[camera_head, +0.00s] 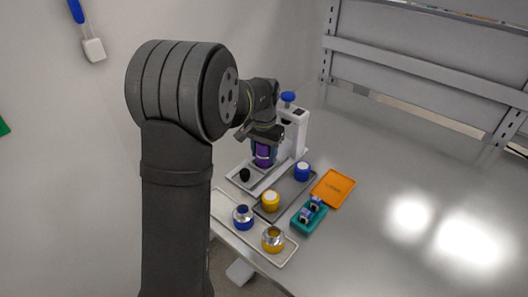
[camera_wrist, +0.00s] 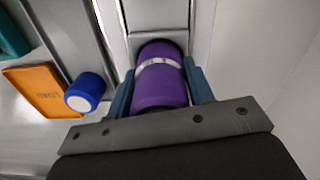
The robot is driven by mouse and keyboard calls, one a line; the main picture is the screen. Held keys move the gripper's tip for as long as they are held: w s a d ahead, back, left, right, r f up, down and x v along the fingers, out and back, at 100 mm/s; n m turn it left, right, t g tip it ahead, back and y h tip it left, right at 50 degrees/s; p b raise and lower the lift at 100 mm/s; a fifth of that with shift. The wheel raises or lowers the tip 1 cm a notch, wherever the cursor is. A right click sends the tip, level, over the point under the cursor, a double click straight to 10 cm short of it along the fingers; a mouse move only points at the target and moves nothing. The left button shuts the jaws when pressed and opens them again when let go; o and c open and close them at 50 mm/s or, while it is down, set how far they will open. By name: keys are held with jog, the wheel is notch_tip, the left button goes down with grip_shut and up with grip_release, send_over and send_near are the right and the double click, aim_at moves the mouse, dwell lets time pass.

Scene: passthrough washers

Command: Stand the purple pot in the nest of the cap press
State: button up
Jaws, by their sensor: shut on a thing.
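The purple pot (camera_wrist: 160,88) has a silver band and sits between the two fingers of my gripper (camera_wrist: 160,90) in the wrist view. The gripper is shut on it. In the head view the purple pot (camera_head: 263,155) shows below my gripper (camera_head: 264,142), in front of the white cap press (camera_head: 292,135) with its blue knob (camera_head: 288,97). The pot looks upright at the press. The nest is hidden by the pot and gripper, so I cannot tell whether the pot's base touches it.
A front tray (camera_head: 272,256) holds a blue and a yellow piece with silver tops. A teal holder (camera_head: 309,217) and an orange tray (camera_head: 334,188) lie to the right. The table's right side is clear.

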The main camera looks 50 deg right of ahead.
jog(key=o, duration=1.6)
jog(key=shift+r, duration=4)
jog(key=shift+f, duration=3.8)
jog(key=shift+r, duration=4.25)
